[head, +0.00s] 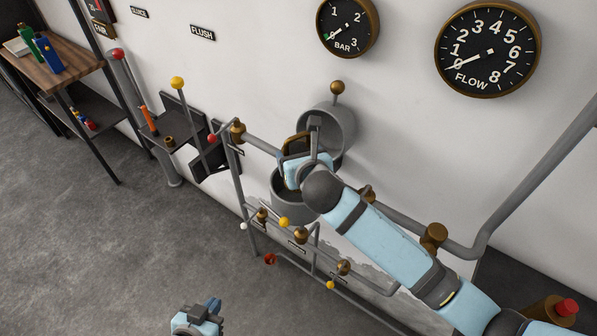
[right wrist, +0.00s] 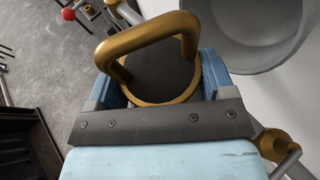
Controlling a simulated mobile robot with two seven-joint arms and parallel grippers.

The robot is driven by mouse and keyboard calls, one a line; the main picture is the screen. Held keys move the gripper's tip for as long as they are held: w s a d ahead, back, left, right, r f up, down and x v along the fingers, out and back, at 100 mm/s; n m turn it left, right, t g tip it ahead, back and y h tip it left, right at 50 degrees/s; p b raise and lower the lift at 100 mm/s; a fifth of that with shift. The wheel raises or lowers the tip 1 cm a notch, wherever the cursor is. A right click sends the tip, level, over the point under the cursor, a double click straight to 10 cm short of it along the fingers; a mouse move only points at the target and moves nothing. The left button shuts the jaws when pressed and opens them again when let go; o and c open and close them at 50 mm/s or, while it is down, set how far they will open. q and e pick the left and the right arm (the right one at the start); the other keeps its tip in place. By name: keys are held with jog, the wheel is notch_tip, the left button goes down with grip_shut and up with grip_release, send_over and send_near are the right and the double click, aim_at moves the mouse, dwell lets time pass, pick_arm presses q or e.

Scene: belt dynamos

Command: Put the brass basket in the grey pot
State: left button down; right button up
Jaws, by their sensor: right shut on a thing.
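The brass basket shows in the right wrist view as a brass handle (right wrist: 150,37) arching over a round brass rim with a dark inside. My right gripper (right wrist: 162,82) is shut on it, a blue finger on each side. In the head view the basket's handle (head: 296,139) shows beside my right gripper (head: 304,163), over the grey pot (head: 290,208). The pot stands open-topped, partly hidden by my right wrist. I cannot tell how far the basket is above or inside its rim. My left gripper (head: 197,316) is at the bottom edge, away from the pot.
A round grey lid (head: 341,122) with a brass knob stands open behind the pot, close to my right gripper. Pipes (head: 262,143) with brass valves and coloured levers run around the pot. A wooden-topped table (head: 55,68) stands far left. The floor at left is clear.

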jog(key=shift+f, duration=2.7)
jog(key=shift+f, duration=0.2)
jog(key=shift+f, duration=0.4)
jog(key=o, duration=1.1)
